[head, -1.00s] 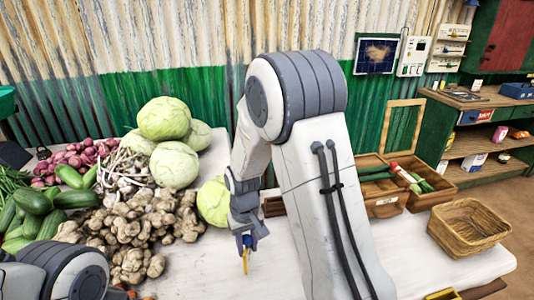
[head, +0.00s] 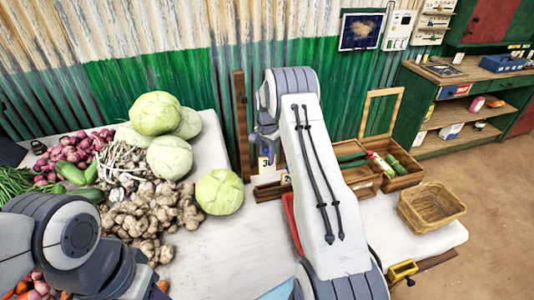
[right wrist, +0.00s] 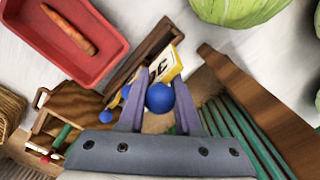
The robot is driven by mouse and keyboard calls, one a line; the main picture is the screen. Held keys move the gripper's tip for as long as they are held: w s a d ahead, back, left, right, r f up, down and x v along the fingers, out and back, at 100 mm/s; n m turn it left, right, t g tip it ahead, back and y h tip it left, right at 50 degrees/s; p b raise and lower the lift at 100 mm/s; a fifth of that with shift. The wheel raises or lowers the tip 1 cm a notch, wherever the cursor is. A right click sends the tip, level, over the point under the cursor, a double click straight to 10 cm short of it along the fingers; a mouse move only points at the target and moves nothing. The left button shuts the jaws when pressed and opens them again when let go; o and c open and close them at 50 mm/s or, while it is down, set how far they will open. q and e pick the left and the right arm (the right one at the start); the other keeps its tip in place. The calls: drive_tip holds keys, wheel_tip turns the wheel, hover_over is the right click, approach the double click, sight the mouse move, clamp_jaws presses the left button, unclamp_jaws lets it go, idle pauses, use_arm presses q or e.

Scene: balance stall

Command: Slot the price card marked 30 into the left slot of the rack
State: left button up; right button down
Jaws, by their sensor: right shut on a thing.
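My right gripper (head: 264,146) is shut on the blue ball knob (right wrist: 160,97) of a white and yellow price card (head: 264,163). The card reads 30 in the head view; in the right wrist view the card (right wrist: 165,66) is partly hidden by a finger. The brown wooden rack (head: 268,191) lies just below the card, and it also shows in the right wrist view (right wrist: 136,58). The card is upright above the rack's left part; I cannot tell whether it touches. Another card (head: 286,179) stands farther right at the rack. My left gripper is out of view.
A wooden post (head: 241,125) rises close left of the gripper. A red tray (right wrist: 65,45) with a carrot lies in front of the rack. Cabbages (head: 219,192) and ginger (head: 150,207) fill the left. Wooden crates (head: 400,180) stand right. The table's front middle is bare.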

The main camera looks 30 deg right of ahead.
sight(267, 173)
drive_tip(key=shift+f+b, duration=1.85)
drive_tip(key=shift+f, duration=1.1)
drive_tip(key=shift+f, duration=0.2)
drive_tip(key=shift+f+b, duration=1)
drive_tip(key=shift+f, duration=0.3)
drive_tip(key=shift+r, duration=0.1)
